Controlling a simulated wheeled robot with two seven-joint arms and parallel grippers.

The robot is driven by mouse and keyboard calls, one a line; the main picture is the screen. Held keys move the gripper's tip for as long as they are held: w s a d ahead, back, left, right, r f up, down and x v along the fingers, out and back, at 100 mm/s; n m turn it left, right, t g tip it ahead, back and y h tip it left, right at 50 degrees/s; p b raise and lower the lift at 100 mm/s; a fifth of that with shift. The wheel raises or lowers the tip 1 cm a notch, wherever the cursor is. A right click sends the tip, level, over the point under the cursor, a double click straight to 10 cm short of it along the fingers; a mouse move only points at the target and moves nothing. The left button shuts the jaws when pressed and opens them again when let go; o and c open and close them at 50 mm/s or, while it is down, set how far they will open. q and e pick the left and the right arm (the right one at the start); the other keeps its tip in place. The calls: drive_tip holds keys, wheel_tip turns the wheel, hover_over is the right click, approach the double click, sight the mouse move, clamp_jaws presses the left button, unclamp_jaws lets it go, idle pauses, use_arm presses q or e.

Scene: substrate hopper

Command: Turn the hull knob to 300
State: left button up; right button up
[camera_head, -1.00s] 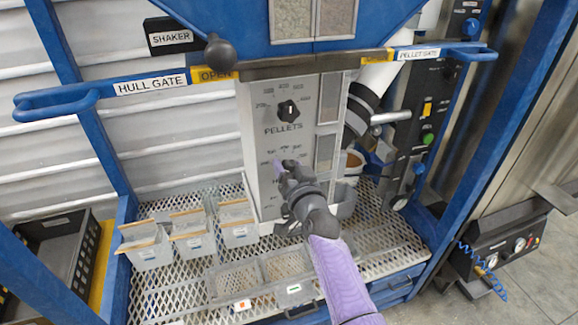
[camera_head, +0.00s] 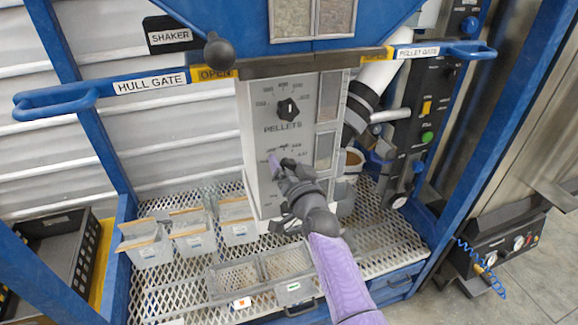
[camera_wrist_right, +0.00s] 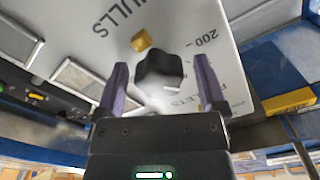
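The hull knob (camera_wrist_right: 158,70) is a dark, lobed knob on the grey panel, below the upside-down HULLS lettering in the right wrist view. In the head view it is hidden behind my right gripper (camera_head: 281,166). In the wrist view my right gripper (camera_wrist_right: 162,66) is open, with one purple finger on each side of the knob and a visible gap on both sides. A printed 200 mark (camera_wrist_right: 206,36) shows to the right of the knob. The other dial marks and the knob's pointed setting are not clear. My left gripper is out of view.
The black pellets knob (camera_head: 289,109) sits above on the same panel (camera_head: 257,150). The blue hull gate handle (camera_head: 55,102) and pellet gate handle (camera_head: 470,52) cross higher up. Small bins (camera_head: 193,240) stand on the mesh shelf (camera_head: 172,288). A gold-coloured piece (camera_wrist_right: 141,40) shows near the knob.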

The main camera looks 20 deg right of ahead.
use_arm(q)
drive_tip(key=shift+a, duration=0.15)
use_arm(e)
drive_tip(key=shift+s, duration=0.15)
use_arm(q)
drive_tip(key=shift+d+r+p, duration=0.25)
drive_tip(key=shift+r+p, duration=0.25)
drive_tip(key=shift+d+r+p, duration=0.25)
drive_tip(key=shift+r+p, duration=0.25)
use_arm(e)
drive_tip(key=s, duration=0.9)
drive_tip(key=shift+s+d, duration=0.2)
drive_tip(key=shift+s, duration=0.1)
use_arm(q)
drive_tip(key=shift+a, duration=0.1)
